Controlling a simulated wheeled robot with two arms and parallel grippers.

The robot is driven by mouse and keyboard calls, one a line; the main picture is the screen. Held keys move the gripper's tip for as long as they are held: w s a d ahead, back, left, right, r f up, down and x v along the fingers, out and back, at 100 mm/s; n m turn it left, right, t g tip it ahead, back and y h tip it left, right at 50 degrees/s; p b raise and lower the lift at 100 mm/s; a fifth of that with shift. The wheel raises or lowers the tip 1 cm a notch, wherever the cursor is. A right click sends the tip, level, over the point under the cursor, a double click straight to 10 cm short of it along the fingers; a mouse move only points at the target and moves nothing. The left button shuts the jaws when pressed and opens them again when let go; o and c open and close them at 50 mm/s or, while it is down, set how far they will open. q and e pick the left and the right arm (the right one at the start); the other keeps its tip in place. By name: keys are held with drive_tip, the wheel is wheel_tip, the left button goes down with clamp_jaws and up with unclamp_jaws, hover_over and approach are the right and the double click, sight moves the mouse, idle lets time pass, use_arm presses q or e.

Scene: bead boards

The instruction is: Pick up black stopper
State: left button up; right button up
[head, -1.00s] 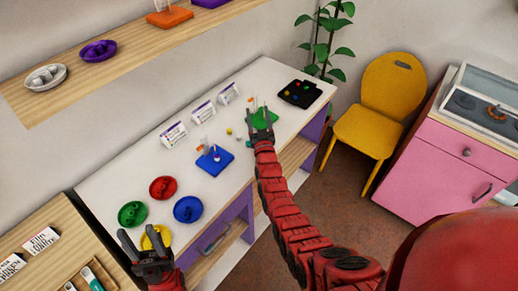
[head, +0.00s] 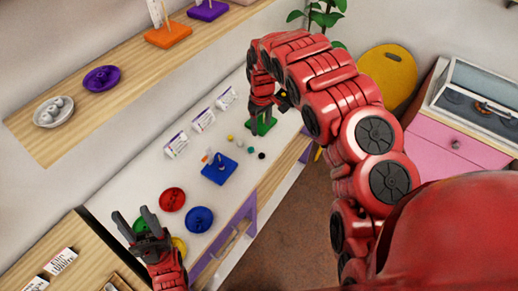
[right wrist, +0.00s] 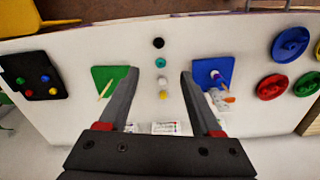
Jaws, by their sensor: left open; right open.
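The black stopper (head: 262,155), a small round black piece, lies on the white table near its front edge. It also shows in the right wrist view (right wrist: 158,43), at the top of a short row with teal, white and yellow pieces. My right gripper (right wrist: 159,74) is open and empty above the table. In that view its fingertips are on either side of the row, with the black stopper beyond them. In the head view the right fingers are hard to make out behind my arm. My left gripper (head: 133,217) is open and empty above the green dish (head: 140,225).
A green board (right wrist: 105,73) and a blue board (right wrist: 210,70) with a peg flank the row. A black tray (right wrist: 35,76) with coloured pieces lies at one end. Red (head: 172,199) and blue (head: 199,219) dishes are at the other. White cards (head: 204,120) stand behind.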

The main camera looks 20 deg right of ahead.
drive_tip(key=b, duration=0.8)
approach(262, 153)
drive_tip(key=shift+s+a+f, duration=0.25)
drive_tip(key=shift+s+a, duration=0.1)
drive_tip(key=shift+s, duration=0.35)
drive_tip(key=shift+f+p, duration=0.7)
drive_tip(key=shift+f, duration=0.5)
drive_tip(key=shift+w+f+p, duration=0.15)
drive_tip(key=shift+f+p, duration=0.45)
drive_tip(key=shift+p, duration=0.2)
drive_tip(key=shift+w+d+f+p, duration=0.1)
drive_tip(key=shift+w+f+p, duration=0.1)
drive_tip(key=shift+f+p, duration=0.45)
drive_tip(key=shift+f, duration=1.45)
drive_tip(key=shift+c, duration=0.2)
clamp_jaws()
